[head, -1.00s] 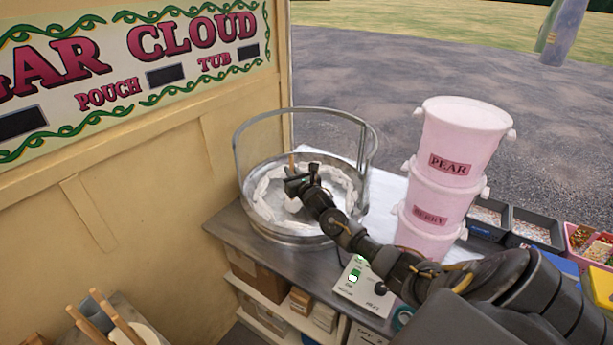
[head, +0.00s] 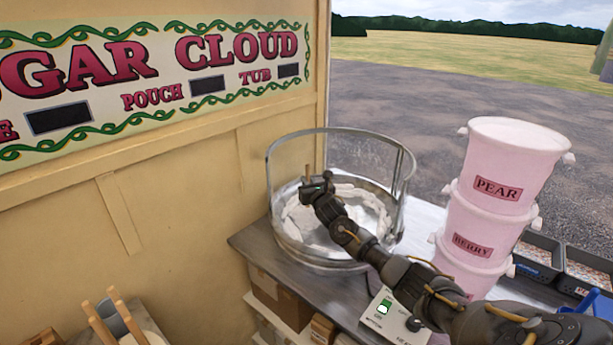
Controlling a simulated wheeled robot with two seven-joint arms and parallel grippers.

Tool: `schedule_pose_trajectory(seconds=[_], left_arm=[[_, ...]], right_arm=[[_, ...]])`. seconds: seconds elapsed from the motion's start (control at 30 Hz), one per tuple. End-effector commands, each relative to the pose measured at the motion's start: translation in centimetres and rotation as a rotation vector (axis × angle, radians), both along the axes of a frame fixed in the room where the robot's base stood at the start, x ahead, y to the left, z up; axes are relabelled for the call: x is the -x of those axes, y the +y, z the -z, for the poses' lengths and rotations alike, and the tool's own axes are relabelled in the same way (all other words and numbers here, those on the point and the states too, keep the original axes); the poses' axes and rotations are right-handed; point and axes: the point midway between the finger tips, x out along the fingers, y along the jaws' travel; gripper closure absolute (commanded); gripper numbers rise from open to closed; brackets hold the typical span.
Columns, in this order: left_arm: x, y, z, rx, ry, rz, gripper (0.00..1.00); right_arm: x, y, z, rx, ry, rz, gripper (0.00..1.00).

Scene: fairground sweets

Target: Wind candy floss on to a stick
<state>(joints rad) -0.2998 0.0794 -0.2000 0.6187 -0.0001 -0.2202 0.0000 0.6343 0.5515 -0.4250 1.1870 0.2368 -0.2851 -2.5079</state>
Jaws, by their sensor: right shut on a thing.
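The candy floss machine's round metal bowl (head: 312,262) stands on the counter, with a clear guard and metal rail around its upper part. White floss (head: 300,217) lies in a ring along the inner wall. My right gripper (head: 316,183) is over the bowl, left of its middle, and is shut on a thin wooden stick (head: 307,171). Only the stick's upper end shows above the jaws; its lower part is hidden, so I cannot tell whether floss is on it. The gripper and forearm cover part of the bowl's middle. My left gripper is not in view.
Stacked pink tubs (head: 508,165) labelled PEAR and BERRY stand right of the bowl. A white control box (head: 391,318) with a green switch sits in front. Dark trays (head: 540,256) lie at right. Wooden sticks (head: 101,322) stand at lower left. A cream wall (head: 180,200) rises behind.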

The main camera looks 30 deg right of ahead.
Motion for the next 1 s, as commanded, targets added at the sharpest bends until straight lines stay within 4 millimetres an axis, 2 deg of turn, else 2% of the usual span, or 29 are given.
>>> schedule_pose_trajectory(seconds=[0.03, 0.33, 0.6, 1.0], left_arm=[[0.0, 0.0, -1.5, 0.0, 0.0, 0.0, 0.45], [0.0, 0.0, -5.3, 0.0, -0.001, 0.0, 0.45], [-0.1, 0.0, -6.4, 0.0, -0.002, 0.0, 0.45], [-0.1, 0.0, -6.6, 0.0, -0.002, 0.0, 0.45]], right_arm=[[0.8, 0.1, -0.6, 0.002, 0.005, -0.002, 1.0], [5.5, -0.5, -0.5, 0.002, 0.004, -0.002, 1.0], [8.0, -1.9, -0.1, 0.001, 0.002, 0.0, 1.0], [8.7, -2.2, 0.0, 0.0, 0.0, 0.0, 1.0]])
